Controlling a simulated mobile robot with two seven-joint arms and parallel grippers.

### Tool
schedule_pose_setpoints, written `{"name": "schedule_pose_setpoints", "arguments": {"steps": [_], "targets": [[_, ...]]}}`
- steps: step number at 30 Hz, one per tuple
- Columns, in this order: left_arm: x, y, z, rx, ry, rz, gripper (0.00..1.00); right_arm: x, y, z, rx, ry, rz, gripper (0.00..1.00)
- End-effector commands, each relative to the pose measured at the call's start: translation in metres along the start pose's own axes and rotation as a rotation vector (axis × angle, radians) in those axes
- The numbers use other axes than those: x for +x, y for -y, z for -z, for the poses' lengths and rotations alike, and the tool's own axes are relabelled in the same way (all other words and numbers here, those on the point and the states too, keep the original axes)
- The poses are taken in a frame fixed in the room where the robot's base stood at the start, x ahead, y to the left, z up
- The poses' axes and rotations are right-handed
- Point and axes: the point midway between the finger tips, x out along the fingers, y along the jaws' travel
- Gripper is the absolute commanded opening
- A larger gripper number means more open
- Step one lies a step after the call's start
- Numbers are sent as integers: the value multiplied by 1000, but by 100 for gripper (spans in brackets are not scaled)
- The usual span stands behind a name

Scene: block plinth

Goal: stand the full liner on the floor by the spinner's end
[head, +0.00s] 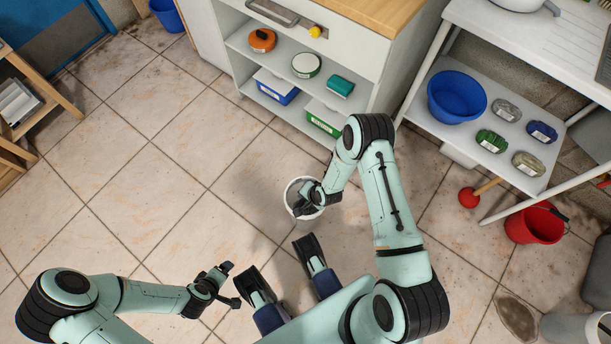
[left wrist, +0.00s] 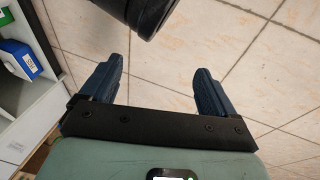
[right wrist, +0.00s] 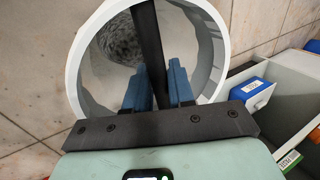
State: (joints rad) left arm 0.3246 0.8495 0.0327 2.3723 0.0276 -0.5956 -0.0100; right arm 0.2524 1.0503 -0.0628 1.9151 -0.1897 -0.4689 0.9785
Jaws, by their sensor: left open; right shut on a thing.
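The liner (head: 290,196) is a white round tub in the middle of the head view, over the tiled floor. In the right wrist view the liner (right wrist: 75,75) shows its open rim and grey, mottled contents inside. A dark bar (right wrist: 148,40) crosses its mouth. My right gripper (head: 305,202) is at the liner's mouth, its blue fingers (right wrist: 160,85) shut on the bar. The gap between liner and floor is hard to judge. My left gripper (head: 231,285) is open and empty, above bare floor. I cannot clearly identify the spinner; a pale cylinder (head: 563,329) is cut off at bottom right.
A white cabinet (head: 385,60) with shelved pots and boxes stands behind the liner. At right, a white rack (head: 430,110) holds a blue basin (head: 457,98). A plunger (head: 469,197) and red bucket (head: 535,225) stand near it.

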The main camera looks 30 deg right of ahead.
Motion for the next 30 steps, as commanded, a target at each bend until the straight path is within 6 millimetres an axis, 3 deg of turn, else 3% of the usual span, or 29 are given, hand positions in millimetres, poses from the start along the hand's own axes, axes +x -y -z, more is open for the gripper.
{"name": "schedule_pose_setpoints", "arguments": {"steps": [8,21,22,24,30], "targets": [[17,18,-17,-17,53,30,89,35,-16,0,-1,0,0,0],[18,20,-22,-20,67,35,89,37,-16,0,0,0,0,0],[18,20,-22,-20,68,35,89,37,-17,0,0,1,-2,30],[18,20,-22,-20,68,35,89,37,-17,0,0,1,-2,49],[18,20,-21,-20,67,35,89,36,-17,0,0,1,-2,49]]}}
